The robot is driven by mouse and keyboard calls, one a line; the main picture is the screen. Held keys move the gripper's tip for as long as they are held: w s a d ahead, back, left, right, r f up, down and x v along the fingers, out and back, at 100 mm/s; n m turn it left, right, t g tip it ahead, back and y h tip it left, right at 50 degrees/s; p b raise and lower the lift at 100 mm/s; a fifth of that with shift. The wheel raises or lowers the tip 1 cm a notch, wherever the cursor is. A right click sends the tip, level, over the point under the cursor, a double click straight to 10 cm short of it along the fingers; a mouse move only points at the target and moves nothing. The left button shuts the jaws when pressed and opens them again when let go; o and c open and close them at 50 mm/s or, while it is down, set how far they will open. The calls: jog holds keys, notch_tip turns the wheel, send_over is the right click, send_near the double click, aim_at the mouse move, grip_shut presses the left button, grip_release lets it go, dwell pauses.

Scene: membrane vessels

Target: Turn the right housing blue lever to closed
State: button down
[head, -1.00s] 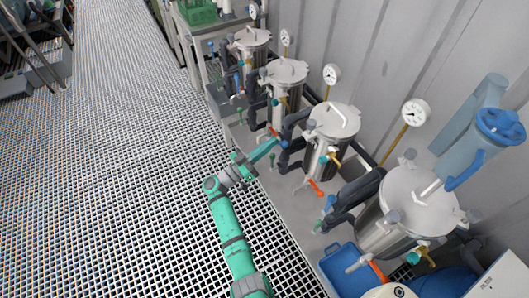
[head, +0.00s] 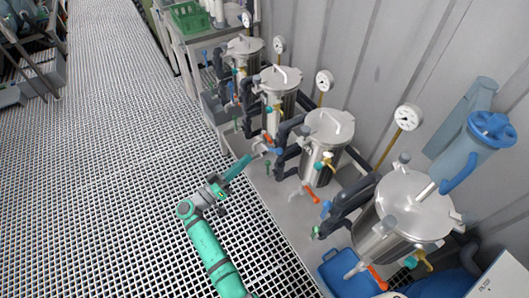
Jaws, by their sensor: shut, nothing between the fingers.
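The right housing (head: 403,208) is the large steel vessel at the right, nearest to me, with a clamped lid. Dark pipes run from its left side. A small blue lever (head: 327,207) shows by these pipes; its exact angle is too small to tell. My gripper (head: 261,149) is at the end of my green arm, over the floor edge by the farther housings, well up and left of the blue lever. It is shut and empty.
Three more steel housings stand in a row behind, including the neighbouring one (head: 328,133). Gauges and a corrugated wall are to the right. A blue bin (head: 345,272) sits below the right housing. The grated floor (head: 110,180) at left is clear.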

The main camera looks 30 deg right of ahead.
aim_at(274, 150)
jog(key=d+n, duration=0.2)
jog(key=d, duration=0.7)
jog(key=shift+s+d+r+t, duration=0.3)
jog(key=shift+s+d+r, duration=0.05)
jog(key=shift+s, duration=0.05)
jog(key=shift+w+f+m, duration=0.1)
jog(key=shift+f+m, duration=0.05)
jog(key=shift+m, duration=0.15)
dwell(0.4)
